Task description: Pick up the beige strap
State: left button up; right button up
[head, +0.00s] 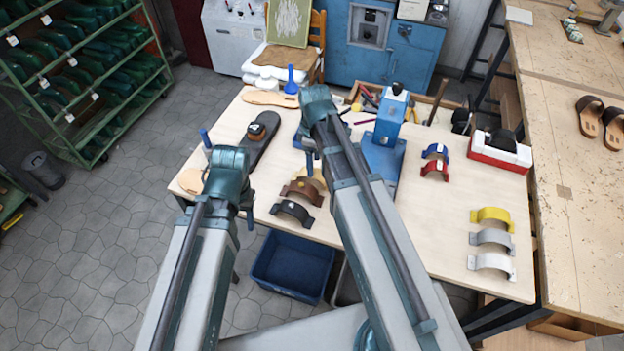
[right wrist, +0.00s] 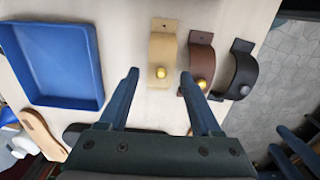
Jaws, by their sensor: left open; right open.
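The beige strap (head: 316,176) is a curved band standing on the table, partly hidden by my right arm in the head view. In the right wrist view the beige strap (right wrist: 162,52) shows a flat tab and a round brass-coloured stud. My right gripper (right wrist: 159,76) is open, its fingers apart with the beige strap's near end between them in the picture; I cannot tell whether they touch it. In the head view my right gripper (head: 308,150) hangs over the table. My left gripper (head: 228,172) is open and empty near the table's left edge.
A brown strap (right wrist: 199,60) stands close beside the beige one, with a black strap (right wrist: 240,72) beyond it. A shallow blue tray (right wrist: 55,65) lies on the other side. A dark sole (head: 262,143) and a blue press (head: 385,150) are also on the table.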

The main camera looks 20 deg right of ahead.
jog(key=shift+a+f+b, duration=0.15)
jog(key=shift+f+b, duration=1.2)
jog(key=shift+a+f+b, duration=0.1)
jog(key=shift+f+b, duration=1.2)
jog(key=shift+r, duration=0.1)
grip_shut()
jog(key=shift+r+p, duration=0.2)
jog(key=shift+p, duration=0.1)
notch_tip(320, 180, up, 18)
jog(key=p, duration=1.7)
jog(key=shift+f+p, duration=0.2)
jog(key=shift+p, duration=0.15)
